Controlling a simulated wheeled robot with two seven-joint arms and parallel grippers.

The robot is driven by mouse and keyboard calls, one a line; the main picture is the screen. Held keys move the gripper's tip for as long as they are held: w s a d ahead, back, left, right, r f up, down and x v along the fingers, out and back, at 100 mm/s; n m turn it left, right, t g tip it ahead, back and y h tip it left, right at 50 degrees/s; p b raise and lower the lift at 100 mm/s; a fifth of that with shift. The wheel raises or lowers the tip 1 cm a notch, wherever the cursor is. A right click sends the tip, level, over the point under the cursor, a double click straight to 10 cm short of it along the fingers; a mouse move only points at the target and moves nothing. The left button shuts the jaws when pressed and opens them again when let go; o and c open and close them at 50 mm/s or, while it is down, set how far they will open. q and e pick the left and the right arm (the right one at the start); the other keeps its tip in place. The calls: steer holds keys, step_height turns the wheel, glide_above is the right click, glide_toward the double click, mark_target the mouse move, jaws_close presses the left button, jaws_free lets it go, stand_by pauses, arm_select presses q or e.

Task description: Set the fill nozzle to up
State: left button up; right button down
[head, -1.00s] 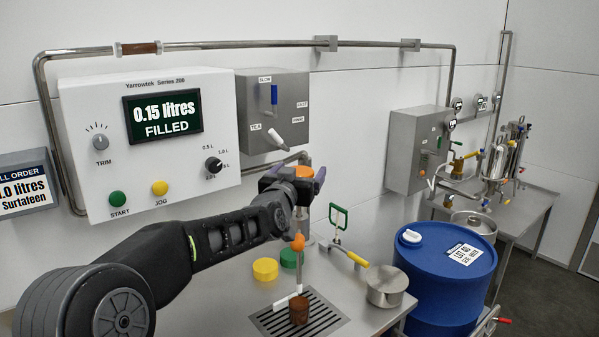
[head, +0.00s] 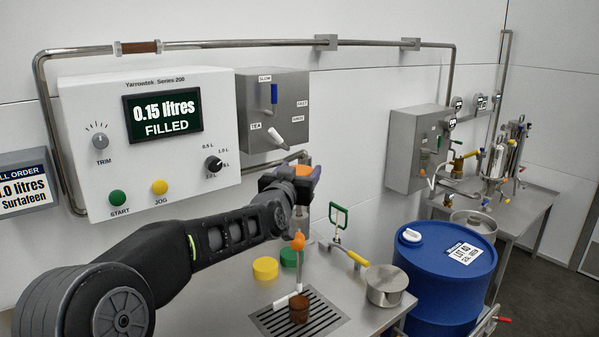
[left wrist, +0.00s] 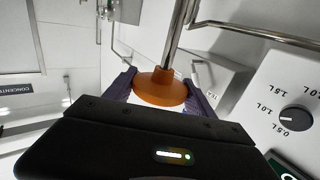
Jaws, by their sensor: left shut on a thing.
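My left gripper (head: 304,172) is at the top of the filling post, below the grey valve box. In the left wrist view its purple fingers (left wrist: 165,90) are shut on an orange disc-shaped collar (left wrist: 160,88), which sits around a metal rod (left wrist: 175,40). The collar also shows in the head view (head: 303,170), partly hidden by the gripper. Below it, an orange fitting (head: 298,242) stands above the drain grate, and a white bar (head: 287,300) lies near a brown cup (head: 299,309). The rod between collar and fitting is partly hidden. My right gripper is not in view.
The white control panel (head: 210,85) reads 0.15 litres filled. Yellow (head: 265,268) and green (head: 289,257) lids lie on the bench. A steel pot (head: 385,287) and a blue drum (head: 440,290) stand to the right. Pipes run along the wall behind.

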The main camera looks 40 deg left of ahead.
arm_select(q)
jaws_close()
step_height(320, 180, up, 18)
steer(key=p, duration=1.3)
steer(key=shift+p, duration=0.35)
steer(key=shift+s+r, duration=0.1)
steer(key=o, duration=1.3)
jaws_free()
steer(key=shift+c, duration=0.2)
steer(key=o, duration=0.4)
steer(key=shift+f, duration=0.25)
steer(key=shift+c, duration=0.2)
steer(key=b+v, duration=0.1)
steer(key=v, duration=0.6)
steer(key=shift+s+d, duration=0.15)
steer(key=shift+s, duration=0.1)
